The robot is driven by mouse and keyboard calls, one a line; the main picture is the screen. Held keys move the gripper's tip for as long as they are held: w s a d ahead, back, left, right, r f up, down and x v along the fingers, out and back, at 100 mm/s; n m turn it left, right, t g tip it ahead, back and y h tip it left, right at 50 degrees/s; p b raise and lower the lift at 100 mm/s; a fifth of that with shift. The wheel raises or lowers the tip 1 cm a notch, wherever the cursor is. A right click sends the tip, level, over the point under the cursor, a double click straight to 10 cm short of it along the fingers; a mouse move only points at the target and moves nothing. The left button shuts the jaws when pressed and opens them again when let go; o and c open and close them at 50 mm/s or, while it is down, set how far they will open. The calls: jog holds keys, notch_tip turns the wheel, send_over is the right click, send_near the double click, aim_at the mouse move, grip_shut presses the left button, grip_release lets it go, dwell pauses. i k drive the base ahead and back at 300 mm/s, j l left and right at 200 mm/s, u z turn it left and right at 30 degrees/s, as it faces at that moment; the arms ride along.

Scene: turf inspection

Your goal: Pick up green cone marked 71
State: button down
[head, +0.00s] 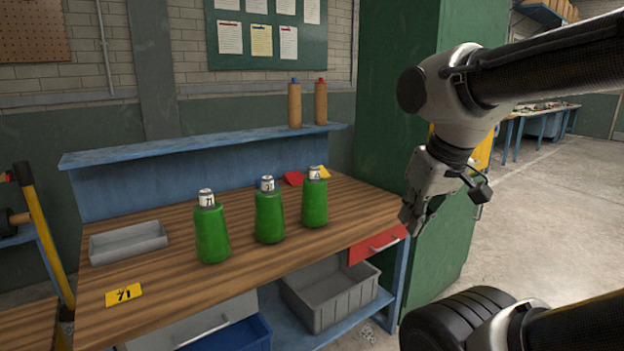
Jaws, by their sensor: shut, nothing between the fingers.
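Three green cones with white marked tops stand upright in a row on the wooden workbench (165,285). The left cone (212,236) has a label that appears to read 71. The middle cone (269,218) and the right cone (314,204) have labels too small to read surely. My gripper (416,222) is shut and empty, in the air to the right of the bench, apart from all the cones.
A grey tray (128,242) sits on the bench at left. Two brown bottles (295,104) (320,102) stand on the raised blue shelf (200,147). A red drawer (376,245) and a grey bin (328,295) are below the top. A green cabinet (455,235) stands behind my gripper.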

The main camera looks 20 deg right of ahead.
aim_at(213, 242)
jog(key=i+j, duration=0.3)
jog(key=j, duration=0.15)
jog(key=i+j+u, duration=0.1)
jog(key=i+j, duration=0.2)
jog(key=j, duration=0.15)
jog(key=i+j, duration=0.3)
jog(key=j, duration=0.15)
